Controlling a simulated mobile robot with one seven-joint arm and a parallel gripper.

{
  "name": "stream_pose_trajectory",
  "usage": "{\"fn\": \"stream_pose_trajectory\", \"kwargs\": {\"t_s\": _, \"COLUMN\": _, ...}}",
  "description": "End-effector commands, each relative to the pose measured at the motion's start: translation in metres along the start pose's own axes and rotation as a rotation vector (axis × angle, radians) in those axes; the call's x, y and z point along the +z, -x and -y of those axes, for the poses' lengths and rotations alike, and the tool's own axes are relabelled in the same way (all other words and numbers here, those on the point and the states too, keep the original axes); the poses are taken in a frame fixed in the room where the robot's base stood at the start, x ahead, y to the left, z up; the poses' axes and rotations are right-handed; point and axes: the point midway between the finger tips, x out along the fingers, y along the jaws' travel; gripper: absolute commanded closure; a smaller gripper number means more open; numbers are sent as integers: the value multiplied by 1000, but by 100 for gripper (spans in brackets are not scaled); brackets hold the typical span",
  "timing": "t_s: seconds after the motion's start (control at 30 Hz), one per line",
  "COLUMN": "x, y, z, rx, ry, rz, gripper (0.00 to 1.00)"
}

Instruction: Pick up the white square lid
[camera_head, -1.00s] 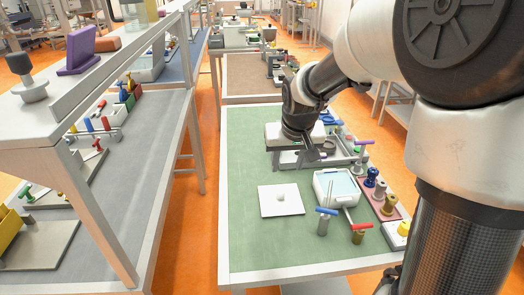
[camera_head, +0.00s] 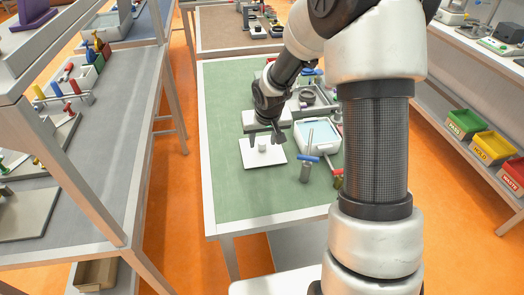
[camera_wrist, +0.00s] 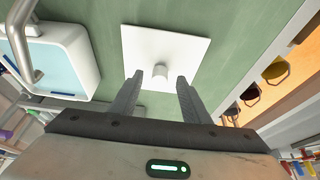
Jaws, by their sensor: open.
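The white square lid (camera_head: 263,153) lies flat on the green mat of the table, with a short round knob at its middle. In the wrist view the lid (camera_wrist: 190,48) is straight ahead of my gripper (camera_wrist: 158,82). The two dark fingers are apart, and the knob appears between and just beyond their tips. In the head view my gripper (camera_head: 267,139) hangs over the lid with nothing in its fingers. I cannot tell the exact height of the fingertips above the lid.
A white container with a pale blue inside (camera_head: 318,136) stands right of the lid; it also shows in the wrist view (camera_wrist: 55,58). A blue-handled post (camera_head: 306,168) stands in front of it. The green mat (camera_head: 232,190) is clear at front left.

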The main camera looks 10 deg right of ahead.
Motion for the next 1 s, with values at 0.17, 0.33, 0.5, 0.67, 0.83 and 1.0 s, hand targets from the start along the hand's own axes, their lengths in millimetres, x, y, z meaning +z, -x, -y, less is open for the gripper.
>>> {"fn": "stream_pose_trajectory", "kwargs": {"t_s": 0.17, "x": 0, "y": -19, "z": 0, "rx": 0, "ry": 0, "rz": 0, "gripper": 57}}
{"fn": "stream_pose_trajectory", "kwargs": {"t_s": 0.33, "x": -1, "y": -21, "z": 0, "rx": 0, "ry": 0, "rz": -2, "gripper": 57}}
{"fn": "stream_pose_trajectory", "kwargs": {"t_s": 0.5, "x": -1, "y": -20, "z": 0, "rx": 0, "ry": 0, "rz": -1, "gripper": 73}}
{"fn": "stream_pose_trajectory", "kwargs": {"t_s": 0.67, "x": -1, "y": -20, "z": 0, "rx": 0, "ry": -1, "rz": -1, "gripper": 100}}
{"fn": "stream_pose_trajectory", "kwargs": {"t_s": 0.83, "x": -1, "y": -20, "z": 0, "rx": 0, "ry": -1, "rz": -2, "gripper": 100}}
{"fn": "stream_pose_trajectory", "kwargs": {"t_s": 1.0, "x": -5, "y": -12, "z": -1, "rx": 1, "ry": -3, "rz": -4, "gripper": 100}}
